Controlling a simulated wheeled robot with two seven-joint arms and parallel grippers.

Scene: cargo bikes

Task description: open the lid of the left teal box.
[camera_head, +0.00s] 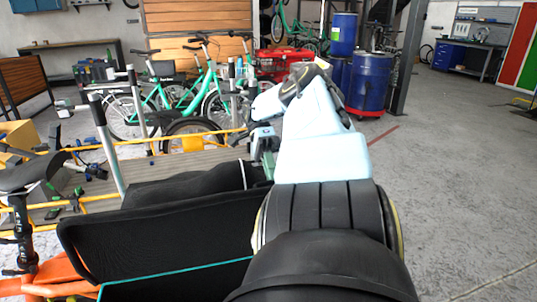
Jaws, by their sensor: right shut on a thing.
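A dark box with a thin teal edge (178,272) stands at the lower left, close to me; its inner side looks black. A black panel (190,187), which looks like its lid, lies beyond the box's dark wall and reaches right to my gripper. My right arm comes in from the bottom and covers the right part of the box. My right gripper (264,150) is shut at the panel's right end, on what looks like the lid's edge; the fingertips are small and partly hidden. My left gripper is not in view.
An orange bike frame (45,277) with a black saddle (32,172) stands at the lower left. A wooden platform with yellow rails and grey posts (105,145) lies beyond. Teal bikes (205,85) and blue drums (370,82) stand behind. The floor at right is clear.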

